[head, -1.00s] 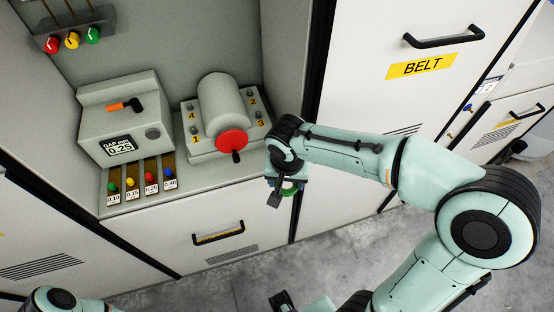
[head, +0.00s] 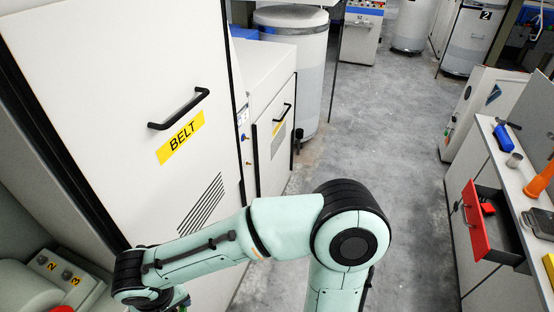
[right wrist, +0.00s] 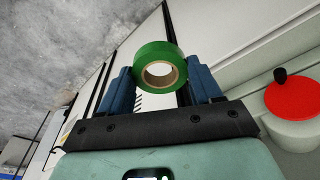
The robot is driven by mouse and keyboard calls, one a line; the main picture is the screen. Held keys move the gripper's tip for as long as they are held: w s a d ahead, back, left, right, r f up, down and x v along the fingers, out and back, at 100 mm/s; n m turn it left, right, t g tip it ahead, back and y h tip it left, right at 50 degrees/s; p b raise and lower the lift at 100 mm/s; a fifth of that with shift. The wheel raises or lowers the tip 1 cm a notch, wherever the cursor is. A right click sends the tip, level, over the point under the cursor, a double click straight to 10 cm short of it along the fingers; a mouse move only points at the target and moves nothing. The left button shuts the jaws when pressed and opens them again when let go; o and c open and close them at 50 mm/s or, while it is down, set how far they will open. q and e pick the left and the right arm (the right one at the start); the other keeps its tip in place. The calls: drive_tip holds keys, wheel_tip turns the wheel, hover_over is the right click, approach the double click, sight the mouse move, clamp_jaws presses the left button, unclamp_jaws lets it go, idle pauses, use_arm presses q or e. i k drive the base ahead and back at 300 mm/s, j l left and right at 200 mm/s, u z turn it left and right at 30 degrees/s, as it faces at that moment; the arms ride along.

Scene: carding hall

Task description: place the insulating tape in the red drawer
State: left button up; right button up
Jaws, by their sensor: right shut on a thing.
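The insulating tape, a green roll with a cardboard core (right wrist: 159,82), is between the blue fingers of my right gripper (right wrist: 160,90) in the right wrist view. The gripper is shut on it. In the head view my right arm reaches to the bottom left, and the gripper there is mostly cut off by the frame edge. The red drawer (head: 475,224) stands open in the workbench at the right of the head view, well away from the gripper. A small red item (head: 488,209) lies inside it. My left gripper is not in view.
The bench top (head: 510,175) carries a blue tool (head: 503,137), an orange cone-shaped thing (head: 540,180) and other items. White cabinets, one labelled BELT (head: 181,138), line the left. Open grey floor (head: 380,140) lies between the cabinets and the bench.

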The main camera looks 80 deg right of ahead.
sight(493, 242)
drive_tip(key=z, duration=1.45)
drive_tip(key=l+z, duration=0.1)
drive_tip(key=z, duration=0.85)
drive_tip(key=i+l+z, duration=0.1)
drive_tip(key=z, duration=0.4)
drive_tip(key=i+l+z, duration=0.1)
drive_tip(key=z, duration=0.35)
drive_tip(key=i+z, duration=0.2)
drive_tip(key=z, duration=0.25)
drive_tip(key=i+z, duration=0.15)
drive_tip(key=z, duration=0.3)
drive_tip(key=i+j+z, duration=0.15)
drive_tip(key=z, duration=0.2)
drive_tip(key=i+j+z, duration=0.2)
drive_tip(key=z, duration=0.15)
drive_tip(key=i+j+z, duration=0.55)
drive_tip(key=j+z, duration=0.2)
drive_tip(key=j, duration=0.25)
drive_tip(key=i+j, duration=0.15)
drive_tip(key=j, duration=0.25)
drive_tip(key=i+j, duration=0.15)
drive_tip(key=j, duration=0.25)
drive_tip(key=i+j, duration=0.15)
drive_tip(key=j, duration=0.2)
drive_tip(key=i+j, duration=0.2)
drive_tip(key=j, duration=0.2)
drive_tip(key=z, duration=0.05)
